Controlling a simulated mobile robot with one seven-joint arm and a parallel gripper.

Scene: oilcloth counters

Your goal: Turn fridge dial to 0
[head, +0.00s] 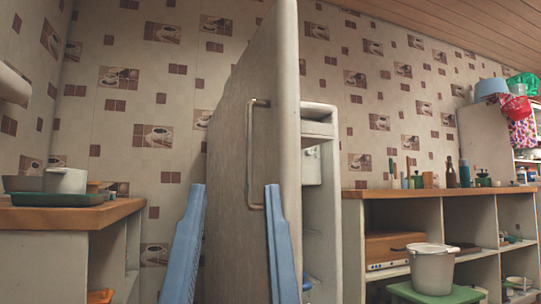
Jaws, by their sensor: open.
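The fridge door (236,140) fills the middle of the head view, with a long metal handle (250,155) on its face. It appears to stand open, with part of the pale fridge body (325,215) visible to its right. A small whitish box (311,167) shows high inside the fridge; I cannot tell whether it carries the dial, and no dial marking is readable. My gripper (232,187) shows as two blue fingers, spread wide and empty, in front of the door. The right finger overlaps the door near the handle's lower end; contact cannot be judged.
A wooden-topped counter (70,214) with a pot (65,180) and a green tray stands at left. Open shelving (470,225) lies to the right, with bottles on top. A lidded pot (432,270) sits on a green surface before it. Wall is visible between left counter and door.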

